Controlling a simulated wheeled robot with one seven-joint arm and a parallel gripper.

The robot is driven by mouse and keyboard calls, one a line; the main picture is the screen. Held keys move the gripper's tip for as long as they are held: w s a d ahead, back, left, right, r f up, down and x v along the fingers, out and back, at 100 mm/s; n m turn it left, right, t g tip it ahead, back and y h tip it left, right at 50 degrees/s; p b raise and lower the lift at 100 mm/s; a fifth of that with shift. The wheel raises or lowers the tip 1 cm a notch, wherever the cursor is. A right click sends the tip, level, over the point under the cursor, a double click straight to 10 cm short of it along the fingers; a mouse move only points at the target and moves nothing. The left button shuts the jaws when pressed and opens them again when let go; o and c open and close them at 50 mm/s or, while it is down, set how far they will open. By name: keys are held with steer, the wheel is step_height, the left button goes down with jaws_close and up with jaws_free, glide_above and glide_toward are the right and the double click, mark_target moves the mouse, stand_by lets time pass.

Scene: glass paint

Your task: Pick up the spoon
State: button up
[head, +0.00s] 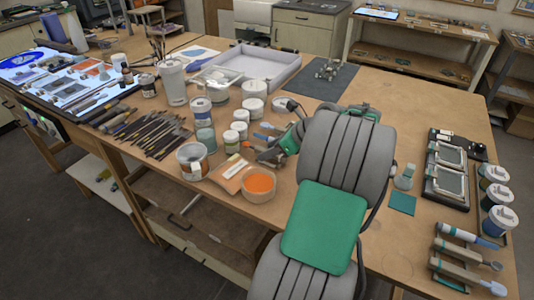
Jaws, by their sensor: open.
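Several long-handled tools lie on a rack at the table's right front corner. One pale-handled, spoon-like tool (468,252) has a rounded metal end pointing right, and a second spoon-like tool (467,274) lies in front of it with a similar end. I cannot tell for sure which is the spoon. My gripper (262,156) is open, low over the middle of the table, beside the small white jars and far left of the rack. My arm hides part of the table, and the fingertips are small and partly lost among the clutter.
Lidded jars (500,221) stand behind the rack. Bare tabletop (425,105) shows at the back right.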

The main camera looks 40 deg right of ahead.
steer(key=shift+c, duration=0.5)
jaws_close()
